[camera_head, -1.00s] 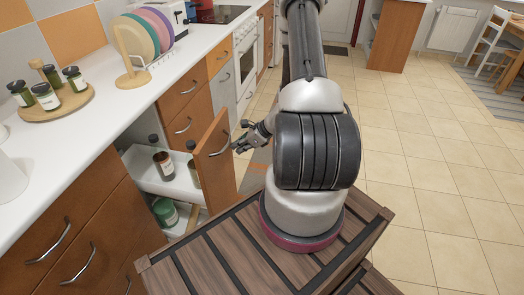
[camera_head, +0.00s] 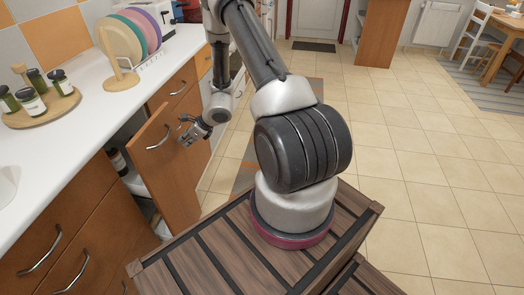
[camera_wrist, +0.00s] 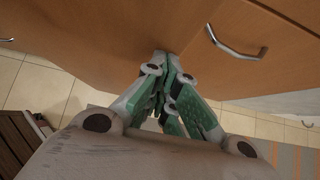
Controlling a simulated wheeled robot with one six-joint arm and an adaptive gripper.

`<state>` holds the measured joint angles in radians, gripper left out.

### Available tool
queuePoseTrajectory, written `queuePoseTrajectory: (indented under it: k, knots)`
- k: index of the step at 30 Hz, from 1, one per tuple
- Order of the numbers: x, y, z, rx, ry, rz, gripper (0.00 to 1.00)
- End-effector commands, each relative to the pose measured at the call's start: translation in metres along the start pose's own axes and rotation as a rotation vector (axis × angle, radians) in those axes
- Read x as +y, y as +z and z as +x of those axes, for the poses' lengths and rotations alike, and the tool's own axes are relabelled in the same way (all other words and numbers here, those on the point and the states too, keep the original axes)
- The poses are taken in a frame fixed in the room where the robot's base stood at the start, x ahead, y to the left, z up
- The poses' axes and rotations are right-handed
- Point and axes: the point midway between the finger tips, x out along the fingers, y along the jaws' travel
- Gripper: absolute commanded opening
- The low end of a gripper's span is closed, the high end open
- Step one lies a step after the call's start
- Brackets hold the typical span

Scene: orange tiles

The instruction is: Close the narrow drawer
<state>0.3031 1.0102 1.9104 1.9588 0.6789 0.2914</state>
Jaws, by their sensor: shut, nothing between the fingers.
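The narrow drawer's tall wooden front (camera_head: 170,185) stands out from the cabinet row at the left in the head view, so the drawer is partly open. Its metal handle (camera_head: 158,138) is near the top. Behind the front, part of a white shelf (camera_head: 136,184) and a dark-topped bottle (camera_head: 117,161) show; the rest of the inside is hidden. My gripper (camera_head: 184,138) is shut and empty, at the outer side of the front near its right edge. In the wrist view the fingertips (camera_wrist: 163,62) are against or very close to a wooden panel (camera_wrist: 110,40); contact is not certain.
Wooden drawers with handles (camera_head: 40,255) flank it at the left. The white counter (camera_head: 75,125) above carries a round board of jars (camera_head: 32,103) and a plate rack (camera_head: 122,80). The tiled floor (camera_head: 420,180) to the right is clear.

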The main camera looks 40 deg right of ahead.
Motion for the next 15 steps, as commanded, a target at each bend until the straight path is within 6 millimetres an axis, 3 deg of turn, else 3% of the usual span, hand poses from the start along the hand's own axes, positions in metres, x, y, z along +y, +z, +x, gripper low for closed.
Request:
queuePoseTrajectory:
  k: [6,15]
  knots:
    - [0.001,0.03,0.029,-0.002,0.002,-0.005,0.0]
    - [0.001,0.059,0.059,0.0,0.001,-0.002,0.0]
